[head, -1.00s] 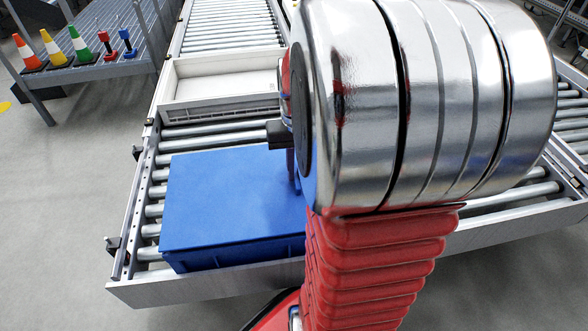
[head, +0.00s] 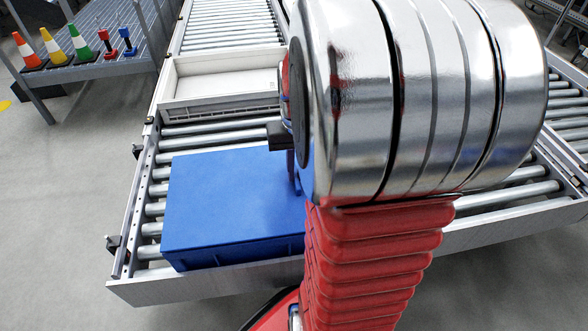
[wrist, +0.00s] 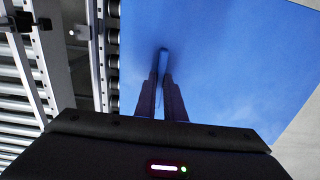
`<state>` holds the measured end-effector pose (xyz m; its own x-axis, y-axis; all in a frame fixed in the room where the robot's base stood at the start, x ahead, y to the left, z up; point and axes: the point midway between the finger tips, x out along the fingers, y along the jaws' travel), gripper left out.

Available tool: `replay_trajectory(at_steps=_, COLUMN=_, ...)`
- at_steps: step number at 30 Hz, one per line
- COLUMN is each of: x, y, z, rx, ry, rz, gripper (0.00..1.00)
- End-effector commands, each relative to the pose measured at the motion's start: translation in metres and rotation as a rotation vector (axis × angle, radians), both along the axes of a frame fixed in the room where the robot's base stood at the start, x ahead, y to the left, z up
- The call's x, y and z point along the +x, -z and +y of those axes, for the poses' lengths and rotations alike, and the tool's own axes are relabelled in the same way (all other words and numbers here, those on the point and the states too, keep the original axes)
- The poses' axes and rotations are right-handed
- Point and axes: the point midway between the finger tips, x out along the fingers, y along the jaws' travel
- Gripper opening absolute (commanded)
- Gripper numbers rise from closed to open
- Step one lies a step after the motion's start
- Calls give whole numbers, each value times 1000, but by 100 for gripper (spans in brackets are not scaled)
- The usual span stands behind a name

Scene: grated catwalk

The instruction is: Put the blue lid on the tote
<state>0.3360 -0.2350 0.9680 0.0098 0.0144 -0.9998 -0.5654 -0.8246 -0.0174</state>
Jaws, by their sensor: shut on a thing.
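The blue lid (head: 225,195) lies flat over the blue tote (head: 240,253) on the roller conveyor in the head view. Its near edge lines up closely with the tote wall; I cannot tell whether it is fully seated. The lid's right part is hidden behind my arm. The lid (wrist: 225,60) also fills much of the wrist view. My gripper (wrist: 161,88) is shut on the narrow upright blue handle in the lid's middle. In the head view my gripper (head: 292,168) is mostly hidden by my arm, with one dark finger showing at the lid.
A pale grey tray (head: 222,105) stands behind the tote on the conveyor (head: 213,131). Several coloured cones and two red and blue pieces stand on a grated table (head: 105,68) at the back left. Floor at the left is clear.

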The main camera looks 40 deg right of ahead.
Motion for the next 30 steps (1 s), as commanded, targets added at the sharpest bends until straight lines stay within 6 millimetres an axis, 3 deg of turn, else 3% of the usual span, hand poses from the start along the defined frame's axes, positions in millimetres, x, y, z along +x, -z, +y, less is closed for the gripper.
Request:
replay_trajectory(at_steps=22, x=0, y=8, z=0, rx=-1, ry=1, rz=-1, gripper=0)
replay_trajectory(at_steps=23, x=0, y=8, z=0, rx=-1, ry=1, rz=-1, gripper=10)
replay_trajectory(at_steps=30, x=0, y=8, z=0, rx=-1, ry=0, rz=-1, gripper=27)
